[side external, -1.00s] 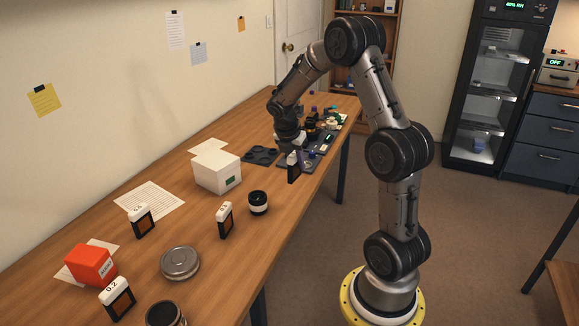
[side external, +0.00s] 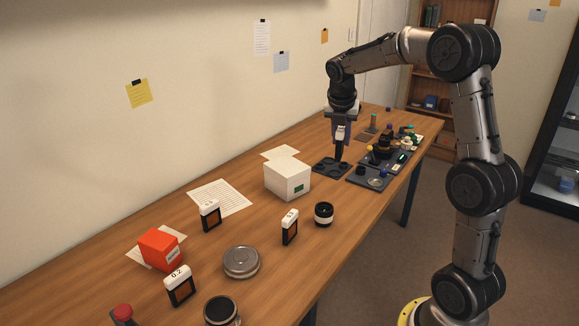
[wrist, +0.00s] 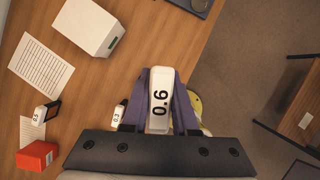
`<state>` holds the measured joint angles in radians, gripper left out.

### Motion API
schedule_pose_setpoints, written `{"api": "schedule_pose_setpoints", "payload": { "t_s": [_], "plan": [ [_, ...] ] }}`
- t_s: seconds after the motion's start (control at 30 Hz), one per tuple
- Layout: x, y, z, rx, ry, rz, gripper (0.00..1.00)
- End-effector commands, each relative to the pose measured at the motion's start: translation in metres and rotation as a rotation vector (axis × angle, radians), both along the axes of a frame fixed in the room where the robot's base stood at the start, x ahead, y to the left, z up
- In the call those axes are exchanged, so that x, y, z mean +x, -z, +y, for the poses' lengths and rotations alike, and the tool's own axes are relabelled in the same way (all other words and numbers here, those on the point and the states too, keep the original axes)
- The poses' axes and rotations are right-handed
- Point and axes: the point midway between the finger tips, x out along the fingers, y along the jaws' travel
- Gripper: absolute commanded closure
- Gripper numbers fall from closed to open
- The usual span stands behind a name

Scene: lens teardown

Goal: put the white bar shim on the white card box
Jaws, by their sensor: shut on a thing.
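My gripper (side external: 341,128) is shut on a shim with a white bar top and a dark lower part (side external: 339,148). In the wrist view the white top of this held shim (wrist: 160,100) reads 0.6, between my two purple fingers. It is held upright, over or near the dark tray on the bench; its lower edge is close to the tray and I cannot tell whether it touches. The white card box (side external: 287,180) stands left of and nearer the camera than my gripper. Its top is bare. The box shows at upper left in the wrist view (wrist: 82,22).
Other white-topped shims stand on the bench (side external: 290,227), (side external: 210,215), (side external: 179,286). The dark tray (side external: 322,168) and crowded lens parts (side external: 385,150) lie at the far end.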

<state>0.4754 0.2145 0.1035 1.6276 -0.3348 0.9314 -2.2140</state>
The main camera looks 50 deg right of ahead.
Motion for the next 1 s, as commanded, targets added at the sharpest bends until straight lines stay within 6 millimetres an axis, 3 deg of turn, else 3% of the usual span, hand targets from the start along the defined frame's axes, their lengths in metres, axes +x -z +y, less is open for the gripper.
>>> {"api": "schedule_pose_setpoints", "payload": {
  "t_s": [0.03, 0.1, 0.37, 0.73, 1.0],
  "plan": [
    [0.015, -0.006, 0.004, 0.001, -0.025, -0.002, 1.00],
    [0.028, -0.011, 0.007, 0.001, -0.038, 0.000, 1.00],
    [0.056, 0.001, 0.007, 0.001, -0.062, 0.003, 1.00],
    [0.119, 0.034, -0.030, 0.001, -0.060, 0.001, 1.00],
    [0.150, 0.077, -0.048, 0.000, -0.060, 0.002, 1.00]
  ]
}}
